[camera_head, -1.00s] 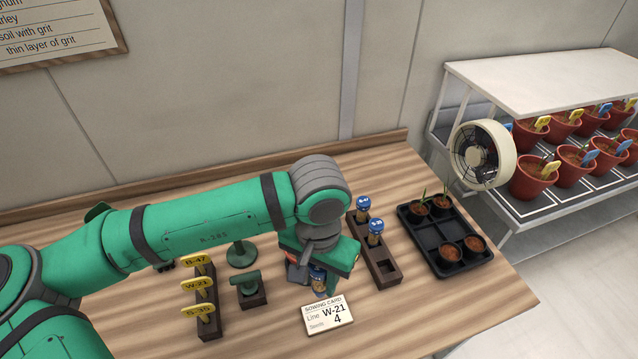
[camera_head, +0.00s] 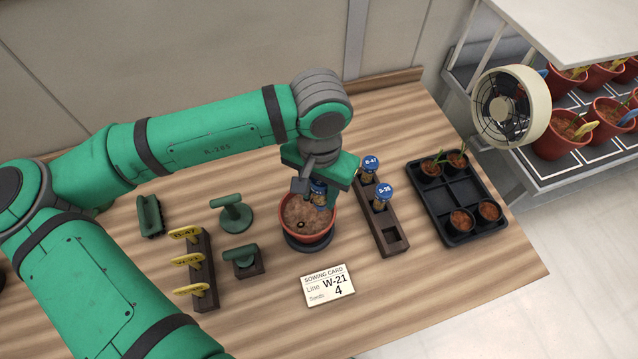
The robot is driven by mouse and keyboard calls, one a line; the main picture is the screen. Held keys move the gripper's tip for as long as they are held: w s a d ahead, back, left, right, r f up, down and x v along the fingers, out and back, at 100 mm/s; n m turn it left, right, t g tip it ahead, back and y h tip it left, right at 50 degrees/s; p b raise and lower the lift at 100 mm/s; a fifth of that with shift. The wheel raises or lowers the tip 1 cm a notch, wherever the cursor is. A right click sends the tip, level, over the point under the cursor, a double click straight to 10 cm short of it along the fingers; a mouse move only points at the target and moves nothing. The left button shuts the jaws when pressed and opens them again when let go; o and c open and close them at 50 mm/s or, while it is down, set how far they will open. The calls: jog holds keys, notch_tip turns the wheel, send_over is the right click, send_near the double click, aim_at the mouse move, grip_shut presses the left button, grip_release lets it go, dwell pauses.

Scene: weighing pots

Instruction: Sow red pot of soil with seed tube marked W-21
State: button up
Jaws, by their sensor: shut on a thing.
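The red pot (camera_head: 329,227) of brown soil stands on a dark round base, with a small dark hole in its soil. My gripper (camera_head: 318,192) is over the back right part of the pot, shut on a blue-capped seed tube (camera_head: 318,187). The tube's mark is unreadable, and the gripper hides part of it. I cannot tell whether it touches the soil. The sowing card (camera_head: 328,286) in front reads W-21, seeds 4. A tube rack (camera_head: 391,234) to the right holds blue-capped tubes marked B-47 (camera_head: 371,163) and S-35 (camera_head: 384,191); its front slot is empty.
Left of the pot are a green-handled tool (camera_head: 236,215), a green-topped block (camera_head: 243,262) and a rack of yellow labels (camera_head: 205,275). A black tray (camera_head: 458,196) with small pots and a fan (camera_head: 510,107) stand to the right. The table's front right is clear.

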aim_at(319, 208)
jog(key=shift+f, duration=2.65)
jog(key=shift+s+f, duration=0.1)
jog(key=shift+f, duration=0.6)
jog(key=shift+r, duration=3.9)
jog(key=o, duration=0.3)
jog(key=c, duration=0.3)
